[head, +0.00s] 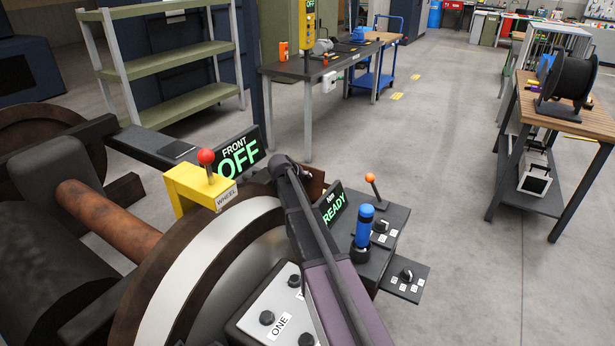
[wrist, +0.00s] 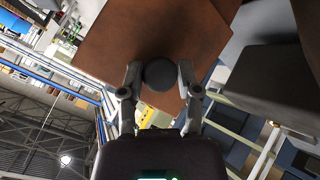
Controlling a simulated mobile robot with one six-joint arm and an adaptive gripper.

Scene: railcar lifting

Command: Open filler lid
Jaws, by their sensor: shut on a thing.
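A flat brown plate, which looks like the filler lid (wrist: 135,35), fills the upper middle of the wrist view. A dark round knob (wrist: 160,75) stands on it near its lower edge. My gripper (wrist: 160,78) has one finger on each side of the knob and is shut on it. In the head view my gripper (head: 287,165) is at the far end of my arm, beside the wheel. A small part of the brown lid (head: 314,182) shows just right of it, tilted up. The fingers and knob are mostly hidden there.
A yellow block with a red-knobbed lever (head: 190,190) and a green OFF sign (head: 240,153) stand left of my gripper. A READY sign (head: 331,205), a blue handle (head: 363,226) and an orange-knobbed lever (head: 373,190) stand right. Open floor (head: 440,150) lies beyond.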

